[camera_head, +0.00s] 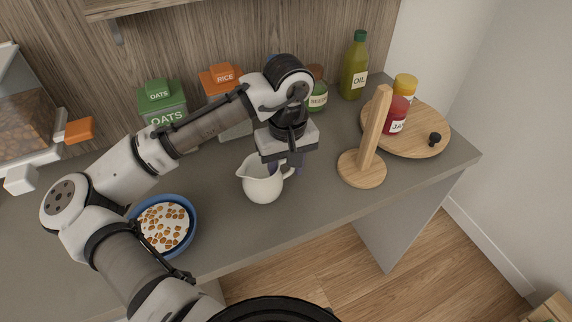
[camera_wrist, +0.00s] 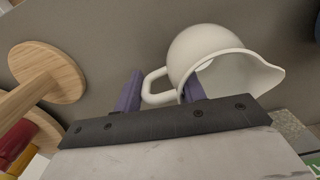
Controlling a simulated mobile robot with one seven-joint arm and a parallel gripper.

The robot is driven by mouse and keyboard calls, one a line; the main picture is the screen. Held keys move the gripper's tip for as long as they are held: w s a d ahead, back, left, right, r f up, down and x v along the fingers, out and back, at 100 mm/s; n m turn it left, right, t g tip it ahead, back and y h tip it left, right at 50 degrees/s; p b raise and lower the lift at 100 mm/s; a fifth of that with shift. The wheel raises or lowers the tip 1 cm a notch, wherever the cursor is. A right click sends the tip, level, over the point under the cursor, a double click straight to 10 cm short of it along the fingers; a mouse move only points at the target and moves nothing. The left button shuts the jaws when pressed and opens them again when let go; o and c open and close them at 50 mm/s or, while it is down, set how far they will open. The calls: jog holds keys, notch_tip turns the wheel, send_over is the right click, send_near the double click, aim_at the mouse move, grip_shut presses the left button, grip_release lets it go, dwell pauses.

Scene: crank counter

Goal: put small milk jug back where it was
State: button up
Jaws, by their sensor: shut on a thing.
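The small milk jug (camera_head: 263,183) is white, with its spout to the left and its handle to the right in the head view. It looks upright, over the counter; I cannot tell whether its base touches the counter. My gripper (camera_head: 284,168) comes down from above at the handle side. In the wrist view the jug (camera_wrist: 215,60) shows its open mouth and its handle between the two purple fingers of my gripper (camera_wrist: 162,92). The gripper is shut on the jug's handle. The fingertips are partly hidden in the head view.
A blue bowl of cereal (camera_head: 192,232) stands left of the jug. A wooden stand with a post (camera_head: 362,170) is to the right, before a round wooden board (camera_head: 435,146) with jars. Oats (camera_head: 163,104) and rice (camera_head: 221,80) containers and an oil bottle (camera_head: 355,70) line the back.

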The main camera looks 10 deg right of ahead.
jog(key=shift+f, duration=0.1)
jog(key=o, duration=1.3)
notch_tip(320, 180, up, 12)
jog(key=shift+d+r+b, duration=0.1)
jog(key=shift+r+b, duration=0.05)
jog(key=shift+b, duration=0.35)
